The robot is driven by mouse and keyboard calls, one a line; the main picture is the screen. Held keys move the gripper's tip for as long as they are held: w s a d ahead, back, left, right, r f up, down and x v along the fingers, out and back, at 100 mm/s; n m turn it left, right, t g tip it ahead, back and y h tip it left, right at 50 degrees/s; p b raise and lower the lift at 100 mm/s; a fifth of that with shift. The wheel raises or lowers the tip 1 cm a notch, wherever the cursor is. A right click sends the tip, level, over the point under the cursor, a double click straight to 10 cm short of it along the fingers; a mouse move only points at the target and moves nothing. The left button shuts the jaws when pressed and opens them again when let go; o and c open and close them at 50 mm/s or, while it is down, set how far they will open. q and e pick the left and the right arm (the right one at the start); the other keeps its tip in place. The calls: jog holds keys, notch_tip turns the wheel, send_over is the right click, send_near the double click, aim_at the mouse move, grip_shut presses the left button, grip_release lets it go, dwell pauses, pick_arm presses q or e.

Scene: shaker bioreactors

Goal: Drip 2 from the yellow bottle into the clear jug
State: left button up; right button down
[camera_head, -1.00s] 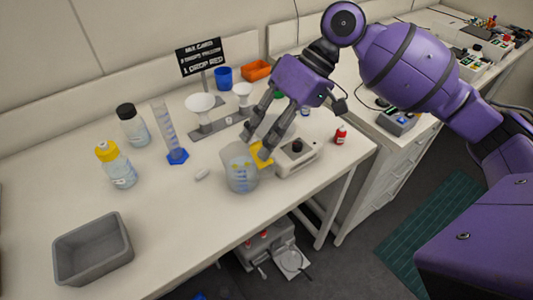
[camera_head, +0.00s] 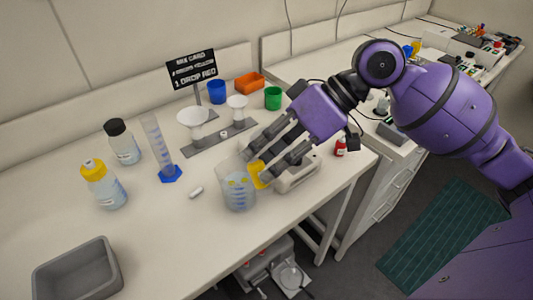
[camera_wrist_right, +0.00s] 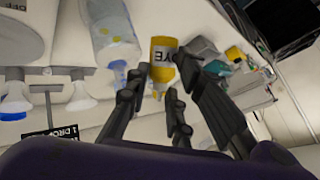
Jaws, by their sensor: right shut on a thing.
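My right gripper (camera_head: 258,166) is shut on the yellow bottle (camera_head: 257,174), small, at the right side of the clear jug (camera_head: 238,192). In the right wrist view the bottle (camera_wrist_right: 163,52) sits between the fingers (camera_wrist_right: 155,90), with a white label showing upside-down lettering; its nozzle points to the picture's bottom. The jug holds pale bluish liquid or markings, with yellow spots near its top. Fingers partly hide the bottle in the head view, so its exact tilt and any contact with the jug are unclear. My left gripper is not in view.
Right of the jug are a white device (camera_head: 297,175) and a small red bottle (camera_head: 340,147). Behind are a funnel rack (camera_head: 215,137), a green cup (camera_head: 273,98) and a sign (camera_head: 191,68). A yellow-capped bottle (camera_head: 103,185) and a grey bin (camera_head: 78,272) stand left.

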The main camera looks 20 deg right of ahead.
jog(key=p, duration=0.1)
jog(key=n+t+y+p, duration=0.1)
jog(key=shift+w+r+t+p, duration=0.15)
jog(key=shift+r+t+p, duration=0.15)
jog(key=shift+p, duration=0.1)
notch_tip(320, 180, down, 2)
jog(key=shift+f+n+t+y+b, duration=0.15)
jog(key=shift+n+t+y+b, duration=0.25)
jog(key=shift+b, duration=0.55)
pick_arm(q)
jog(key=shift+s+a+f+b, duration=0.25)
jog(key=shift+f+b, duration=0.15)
jog(key=shift+b, duration=0.15)
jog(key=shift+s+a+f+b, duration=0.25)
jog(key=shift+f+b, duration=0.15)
jog(key=shift+b, duration=0.15)
pick_arm(e)
jog(key=shift+w+a+n+t+y, duration=0.15)
jog(key=shift+w+n+t+y, duration=0.25)
jog(key=shift+n+t+y, duration=0.55)
